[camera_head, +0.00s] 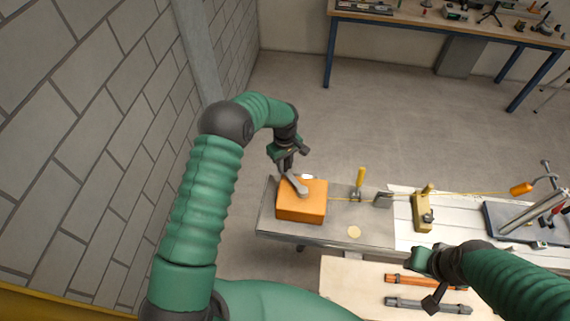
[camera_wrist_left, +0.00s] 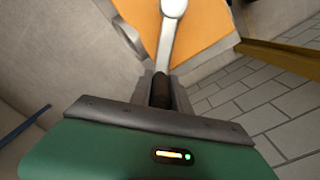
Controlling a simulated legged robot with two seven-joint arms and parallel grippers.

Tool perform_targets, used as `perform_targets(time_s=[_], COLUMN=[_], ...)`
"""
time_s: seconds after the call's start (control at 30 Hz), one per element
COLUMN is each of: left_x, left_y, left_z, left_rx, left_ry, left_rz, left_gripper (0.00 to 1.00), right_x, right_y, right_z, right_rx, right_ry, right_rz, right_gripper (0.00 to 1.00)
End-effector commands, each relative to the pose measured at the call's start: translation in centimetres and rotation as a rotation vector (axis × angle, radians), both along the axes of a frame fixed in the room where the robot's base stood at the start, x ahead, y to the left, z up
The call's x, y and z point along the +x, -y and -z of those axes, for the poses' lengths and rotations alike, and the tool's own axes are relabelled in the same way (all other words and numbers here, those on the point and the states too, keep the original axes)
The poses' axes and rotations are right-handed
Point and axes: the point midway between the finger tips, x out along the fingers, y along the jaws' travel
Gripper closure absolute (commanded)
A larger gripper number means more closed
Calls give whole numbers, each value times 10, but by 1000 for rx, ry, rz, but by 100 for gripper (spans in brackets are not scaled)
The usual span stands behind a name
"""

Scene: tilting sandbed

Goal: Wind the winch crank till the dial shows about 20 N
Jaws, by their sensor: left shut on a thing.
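The winch is an orange box (camera_head: 301,210) on the left end of a grey bench; its grey crank arm (camera_head: 296,186) lies across the top. My left gripper (camera_head: 287,166) is at the crank's outer end, beyond the box's far edge. In the left wrist view, its fingers (camera_wrist_left: 161,90) are shut on the dark crank handle (camera_wrist_left: 161,88), and the crank arm (camera_wrist_left: 168,40) runs away to its pivot on the orange top. My right gripper (camera_head: 432,282) is over the near board, away from the winch.
A yellow cord (camera_head: 470,194) runs right from the winch past an upright yellow lever (camera_head: 360,178) and a yellow block (camera_head: 422,212) to an orange cylinder (camera_head: 521,188). Orange and grey bars (camera_head: 405,280) lie near my right gripper. A brick wall stands left.

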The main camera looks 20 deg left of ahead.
Motion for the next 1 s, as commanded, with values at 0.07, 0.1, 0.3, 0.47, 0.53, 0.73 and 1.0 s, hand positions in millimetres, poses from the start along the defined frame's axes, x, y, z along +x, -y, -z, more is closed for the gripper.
perform_targets(time_s=[0.07,0.1,0.3,0.47,0.53,0.73,1.0], left_x=[0,0,0,1,1,1,12], left_y=[0,0,0,0,0,0,7], left_z=[-1,-1,-1,-1,-1,-1,8], left_rx=[-1,-1,-1,-1,0,0,2], left_ry=[1,1,1,1,1,1,6], left_rz=[-1,-1,-1,-1,-1,-1,117], left_gripper=[100,100,100,100,100,100,100], right_x=[0,0,0,0,0,0,0], right_y=[0,0,0,0,0,0,0], right_z=[0,0,0,0,0,0,28], right_rx=[0,0,0,0,0,0,0], right_ry=[0,0,0,0,0,0,0], right_rz=[0,0,0,0,0,0,0], right_gripper=[64,64,64,64,64,64,64])
